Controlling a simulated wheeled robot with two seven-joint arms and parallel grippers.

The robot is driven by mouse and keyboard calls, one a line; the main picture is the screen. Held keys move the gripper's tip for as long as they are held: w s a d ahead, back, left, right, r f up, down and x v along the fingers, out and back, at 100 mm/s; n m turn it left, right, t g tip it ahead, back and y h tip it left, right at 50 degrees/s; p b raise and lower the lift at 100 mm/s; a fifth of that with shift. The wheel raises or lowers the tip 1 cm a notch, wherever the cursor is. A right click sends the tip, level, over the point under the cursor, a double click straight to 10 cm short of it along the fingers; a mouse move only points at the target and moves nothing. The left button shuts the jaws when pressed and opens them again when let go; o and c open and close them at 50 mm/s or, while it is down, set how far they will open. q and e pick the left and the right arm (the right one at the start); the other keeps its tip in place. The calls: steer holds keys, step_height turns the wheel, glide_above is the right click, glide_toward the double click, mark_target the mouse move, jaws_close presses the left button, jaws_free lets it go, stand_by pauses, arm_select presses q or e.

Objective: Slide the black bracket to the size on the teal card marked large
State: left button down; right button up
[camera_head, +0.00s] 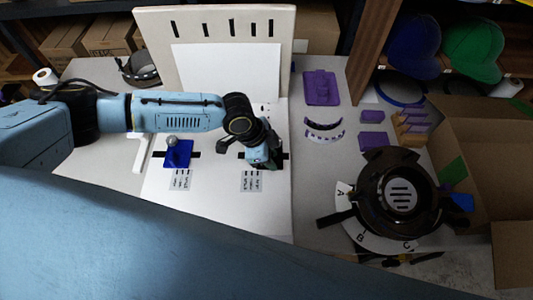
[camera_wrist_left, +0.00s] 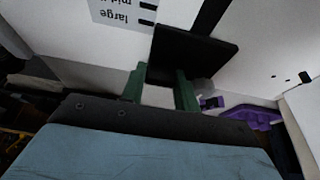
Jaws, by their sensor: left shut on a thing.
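The black bracket shows in the left wrist view as a dark square plate (camera_wrist_left: 195,52) just beyond my green fingertips. My left gripper (camera_wrist_left: 160,85) is shut on it; the exact grip is partly hidden. In the head view the left gripper (camera_head: 262,160) is low over the right-hand black slot on the white board, covering most of the bracket. A pale card (camera_head: 252,181) lies just in front. In the wrist view the card (camera_wrist_left: 122,14) reads "large" upside down, and its black marks are close to the plate's left edge. My right gripper is not in view.
A blue bracket (camera_head: 178,153) with a grey knob sits on the left slot, with another pale card (camera_head: 180,180) before it. An upright panel (camera_head: 225,65) stands behind. A black dial (camera_head: 400,195) and purple parts (camera_head: 321,88) are to the right.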

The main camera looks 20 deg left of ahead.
arm_select(q)
steer(key=shift+d, duration=0.25)
steer(key=c, duration=1.3)
jaws_free()
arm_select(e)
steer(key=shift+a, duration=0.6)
arm_select(q)
steer(key=shift+r, duration=0.1)
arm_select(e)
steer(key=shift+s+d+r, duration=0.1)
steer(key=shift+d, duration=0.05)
arm_select(q)
steer(key=shift+a+r, duration=0.2)
steer(key=shift+r, duration=0.15)
steer(key=p+v, duration=0.2)
steer(key=v, duration=1)
steer(key=shift+s+a+r+p, duration=0.1)
steer(key=shift+a+r+p, duration=0.1)
steer(key=shift+p, duration=0.1)
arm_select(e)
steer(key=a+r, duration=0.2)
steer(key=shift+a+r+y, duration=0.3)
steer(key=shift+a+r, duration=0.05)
arm_select(q)
steer(key=shift+d, duration=0.1)
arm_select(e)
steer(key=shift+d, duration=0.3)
